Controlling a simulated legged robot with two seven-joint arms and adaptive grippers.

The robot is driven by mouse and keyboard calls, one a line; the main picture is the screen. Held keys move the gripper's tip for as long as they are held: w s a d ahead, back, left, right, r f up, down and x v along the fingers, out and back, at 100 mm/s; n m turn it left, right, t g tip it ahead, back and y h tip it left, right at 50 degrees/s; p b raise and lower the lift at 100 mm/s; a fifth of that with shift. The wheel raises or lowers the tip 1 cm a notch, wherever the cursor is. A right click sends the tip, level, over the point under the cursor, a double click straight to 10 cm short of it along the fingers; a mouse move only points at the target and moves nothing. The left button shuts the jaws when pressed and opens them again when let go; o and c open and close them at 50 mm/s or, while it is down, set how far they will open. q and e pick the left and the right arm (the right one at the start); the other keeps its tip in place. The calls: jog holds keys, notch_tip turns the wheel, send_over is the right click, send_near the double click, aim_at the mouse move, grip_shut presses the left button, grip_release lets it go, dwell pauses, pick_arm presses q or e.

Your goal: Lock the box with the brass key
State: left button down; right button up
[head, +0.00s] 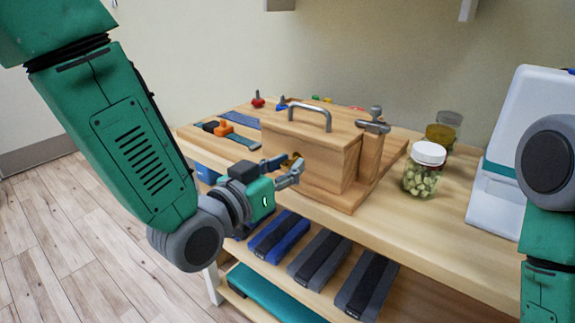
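The wooden box (308,158) stands on a wooden base on the table, its lid down, with a grey metal handle on top. My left gripper (291,164) is at the box's front face. Its two fingers are around a small brass piece, which looks like the brass key (292,160). Fingers and box face hide most of the key, and I cannot tell how far it is in a lock. My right arm shows at the right edge, but its gripper is out of view.
A white-lidded jar (424,170) with green contents stands right of the box, an amber jar (440,134) behind it. A white device (515,140) is farther right. Colored straps and small items lie left of the box. Weight cuffs (320,260) lie on the shelf below.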

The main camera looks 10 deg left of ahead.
pick_arm(q)
jog(key=shift+n, duration=0.3)
jog(key=n+p, duration=0.2)
jog(key=n, duration=0.1)
jog(key=shift+a, duration=0.1)
jog(key=n+p, duration=0.1)
jog(key=n, duration=0.4)
jog(key=n+p, duration=0.1)
jog(key=n, duration=0.3)
jog(key=shift+f+n, duration=0.2)
jog(key=shift+n, duration=2.1)
jog(key=c, duration=1.3)
grip_release()
jog(key=shift+c, duration=0.2)
jog(key=shift+a+r, duration=0.1)
